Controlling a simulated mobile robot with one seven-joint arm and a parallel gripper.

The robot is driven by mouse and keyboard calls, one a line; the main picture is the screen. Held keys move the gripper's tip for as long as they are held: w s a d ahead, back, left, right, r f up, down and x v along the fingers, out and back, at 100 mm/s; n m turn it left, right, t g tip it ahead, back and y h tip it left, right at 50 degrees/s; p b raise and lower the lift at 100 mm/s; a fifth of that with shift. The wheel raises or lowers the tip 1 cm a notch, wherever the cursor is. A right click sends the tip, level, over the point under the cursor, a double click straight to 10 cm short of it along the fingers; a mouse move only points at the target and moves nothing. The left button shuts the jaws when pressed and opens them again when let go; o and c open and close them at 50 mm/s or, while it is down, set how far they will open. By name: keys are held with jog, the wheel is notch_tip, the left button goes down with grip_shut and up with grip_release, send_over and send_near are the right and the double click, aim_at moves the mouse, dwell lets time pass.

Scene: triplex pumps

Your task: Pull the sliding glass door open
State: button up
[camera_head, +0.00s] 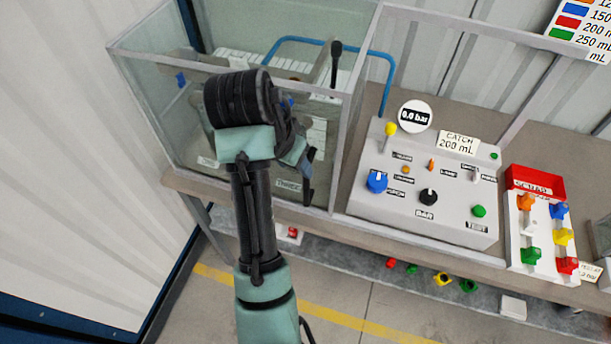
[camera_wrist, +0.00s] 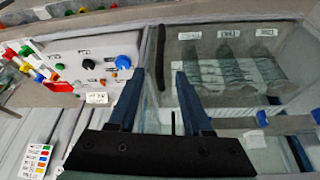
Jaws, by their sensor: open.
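The glass case has a clear front pane, the sliding door (camera_head: 155,115), at the left of the head view. In the wrist view the glass (camera_wrist: 225,30) fills the upper right, with several pump-like units behind it. A dark upright bar, seemingly the door's handle (camera_wrist: 160,58), stands at the pane's edge nearest the control panel. My gripper (camera_wrist: 159,73) is open, with its two blue fingers apart. The bar appears between the fingertips in that view; I see no clear contact. In the head view my arm hides much of the front pane and most of the gripper.
A control panel (camera_head: 425,180) with knobs stands right of the case; its blue knob (camera_wrist: 123,62) shows close to my left-hand finger. A red-and-white rack of coloured valves (camera_head: 540,225) is farther right. The bench edge (camera_head: 400,245) runs below.

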aim_at(306, 180)
jog(key=p+x, duration=0.2)
jog(key=x, duration=0.9)
jog(key=shift+w+d+f, duration=0.15)
jog(key=shift+w+f, duration=0.1)
jog(key=shift+f, duration=0.05)
grip_shut()
dwell(0.9)
